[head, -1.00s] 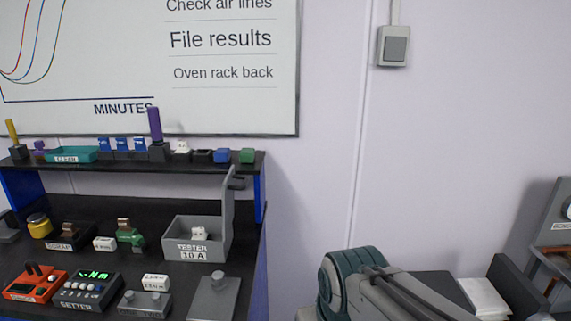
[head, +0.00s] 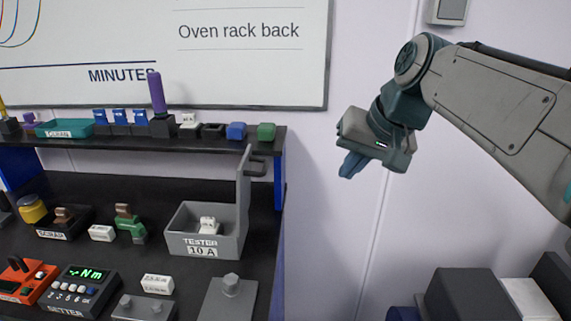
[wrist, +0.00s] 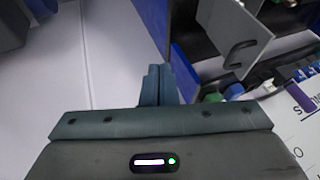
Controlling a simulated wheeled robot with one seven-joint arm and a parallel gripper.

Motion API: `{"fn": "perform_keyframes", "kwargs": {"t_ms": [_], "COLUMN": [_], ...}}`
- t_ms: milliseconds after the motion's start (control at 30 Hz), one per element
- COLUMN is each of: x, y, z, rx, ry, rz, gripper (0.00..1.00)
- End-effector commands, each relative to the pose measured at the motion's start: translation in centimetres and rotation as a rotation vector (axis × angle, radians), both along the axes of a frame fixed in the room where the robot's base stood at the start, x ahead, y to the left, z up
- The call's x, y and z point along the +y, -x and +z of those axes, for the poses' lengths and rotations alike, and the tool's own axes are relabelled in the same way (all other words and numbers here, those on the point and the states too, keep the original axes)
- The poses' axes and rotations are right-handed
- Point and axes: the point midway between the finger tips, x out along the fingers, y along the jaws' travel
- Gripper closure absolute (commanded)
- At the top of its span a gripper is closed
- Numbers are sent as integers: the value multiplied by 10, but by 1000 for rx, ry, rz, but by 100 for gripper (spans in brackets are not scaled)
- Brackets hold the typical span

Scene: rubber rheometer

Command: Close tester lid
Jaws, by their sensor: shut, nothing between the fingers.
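The grey tester box (head: 187,240), labelled TESTER 10 A, stands on the black bench with a small white block (head: 208,225) inside. Its lid (head: 243,192) stands upright, open, hinged at the box's right side. A dark handle (head: 257,166) sticks out to the right from the lid's upper part. My gripper (head: 350,165) is shut and empty, in the air to the right of the lid and apart from it. In the wrist view the shut fingers (wrist: 158,86) point toward the bench, with the lid (wrist: 233,32) and its handle (wrist: 241,52) at the upper right.
A shelf (head: 100,136) with several small blocks and a purple upright piece (head: 156,93) runs behind the tester. A grey plate with a knob (head: 231,287) lies in front. Right of the bench is free air before the wall.

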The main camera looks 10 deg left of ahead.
Motion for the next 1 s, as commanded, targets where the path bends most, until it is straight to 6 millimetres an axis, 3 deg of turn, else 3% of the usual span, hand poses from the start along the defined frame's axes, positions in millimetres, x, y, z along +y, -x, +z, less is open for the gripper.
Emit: {"fn": "perform_keyframes", "kwargs": {"t_ms": [33,200,367,567,900,1000], "x": [13,40,51,63,97,114], "y": [-9,-23,-28,-36,-61,-60], "z": [11,41,50,29,-29,-29], "rx": [-10,-27,-32,-29,-29,-33], "ry": [-23,-78,-97,-97,-95,-95], "rz": [20,66,82,85,85,89], "gripper": [100,100,100,100,100,100]}}
